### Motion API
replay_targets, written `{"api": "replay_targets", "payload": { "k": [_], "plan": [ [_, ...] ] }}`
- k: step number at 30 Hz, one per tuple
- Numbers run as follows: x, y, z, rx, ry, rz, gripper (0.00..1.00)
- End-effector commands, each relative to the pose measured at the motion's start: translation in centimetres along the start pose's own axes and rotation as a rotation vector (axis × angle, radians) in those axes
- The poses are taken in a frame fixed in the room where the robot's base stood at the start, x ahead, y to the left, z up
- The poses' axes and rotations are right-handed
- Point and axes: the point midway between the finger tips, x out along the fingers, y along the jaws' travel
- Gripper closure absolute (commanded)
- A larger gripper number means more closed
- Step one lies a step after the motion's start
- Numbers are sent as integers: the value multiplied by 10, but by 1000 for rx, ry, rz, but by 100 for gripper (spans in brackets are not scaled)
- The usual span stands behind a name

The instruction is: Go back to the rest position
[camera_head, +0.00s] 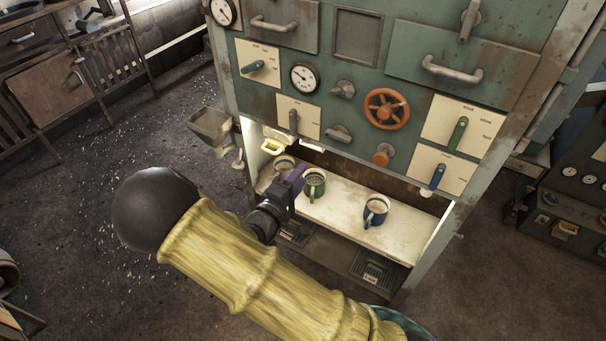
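My gripper (298,180), dark with a purple part, is at the left side of the lit shelf, close beside a green mug (315,188). My yellow arm with its black ball joint reaches across the lower middle of the picture. The fingertips are small and partly hidden, so I cannot tell whether they are apart or touch the mug. A blue mug (376,212) stands upright on the shelf to the right. Another cup (284,163) stands at the back left, partly hidden by my gripper.
The shelf (340,206) sits in a recess under a green panel (355,78) with an orange wheel (386,109), gauges, levers and handles. The floor at left is open, with scattered debris.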

Motion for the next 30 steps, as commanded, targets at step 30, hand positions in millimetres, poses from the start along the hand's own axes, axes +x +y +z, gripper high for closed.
{"api": "replay_targets", "payload": {
  "k": [30],
  "plan": [
    [22, -30, 29, 646, -45, -828, 63]
  ]
}}
